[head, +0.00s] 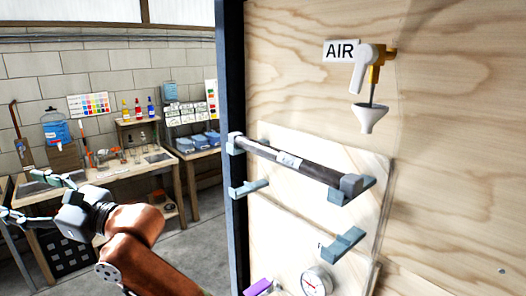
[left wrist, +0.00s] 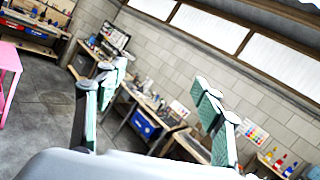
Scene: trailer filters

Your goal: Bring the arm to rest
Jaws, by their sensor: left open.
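My left arm comes in at the lower left of the head view. Its gripper (head: 40,194) is open and empty, in front of the workbench and well apart from the plywood panel. In the left wrist view the two fingers of the left gripper (left wrist: 158,103) stand wide apart with nothing between them. My right gripper does not show in either view.
The plywood panel (head: 450,200) fills the right, with a dark post (head: 232,110) at its edge. A dark filter tube (head: 300,165) rests across brackets, near a gauge (head: 316,281) and an AIR valve (head: 369,70). A workbench (head: 115,173) stands behind my gripper.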

